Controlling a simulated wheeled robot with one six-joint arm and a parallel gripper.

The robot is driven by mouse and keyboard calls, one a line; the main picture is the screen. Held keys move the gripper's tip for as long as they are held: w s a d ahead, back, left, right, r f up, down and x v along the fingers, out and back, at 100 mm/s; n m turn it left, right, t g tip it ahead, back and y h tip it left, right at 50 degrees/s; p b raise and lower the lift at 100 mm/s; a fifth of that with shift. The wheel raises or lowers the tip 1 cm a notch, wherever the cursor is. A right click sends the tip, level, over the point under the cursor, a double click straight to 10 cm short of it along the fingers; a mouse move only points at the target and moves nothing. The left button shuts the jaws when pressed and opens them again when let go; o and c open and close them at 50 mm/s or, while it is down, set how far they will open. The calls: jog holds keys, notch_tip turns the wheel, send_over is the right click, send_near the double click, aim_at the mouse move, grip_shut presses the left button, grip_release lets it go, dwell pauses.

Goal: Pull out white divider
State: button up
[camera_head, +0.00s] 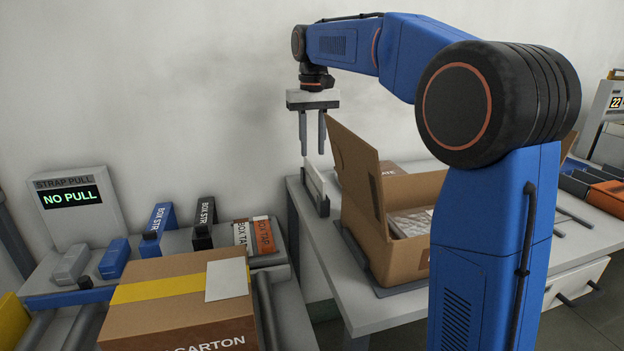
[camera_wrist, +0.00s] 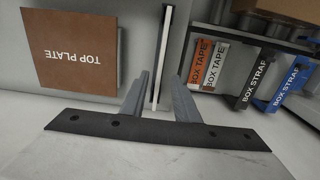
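The white divider (camera_head: 315,180) is a thin upright panel at the back left end of the grey table, beside the open carton. In the wrist view it shows as a narrow white strip with a dark side (camera_wrist: 164,50), running away from between my fingers. My gripper (camera_head: 313,152) points down just above the divider. Its two grey fingers are apart, with nothing visibly held. In the wrist view the fingertips (camera_wrist: 160,82) lie on either side of the strip's line. I cannot tell whether they touch it.
An open cardboard carton (camera_head: 410,258) stands right of the divider, its raised flap close to my gripper. A brown top plate (camera_wrist: 76,50) lies beside the divider. A bench at left holds a taped carton (camera_head: 180,300), tape boxes (camera_head: 256,236) and a "NO PULL" display (camera_head: 72,196).

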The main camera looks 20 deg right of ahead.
aim_at(313, 176)
notch_tip(313, 176, down, 11)
jog(key=shift+f, duration=0.2)
dwell(0.3)
grip_shut()
jog(key=shift+r, duration=0.8)
dwell(0.3)
jog(key=shift+r, duration=3.25)
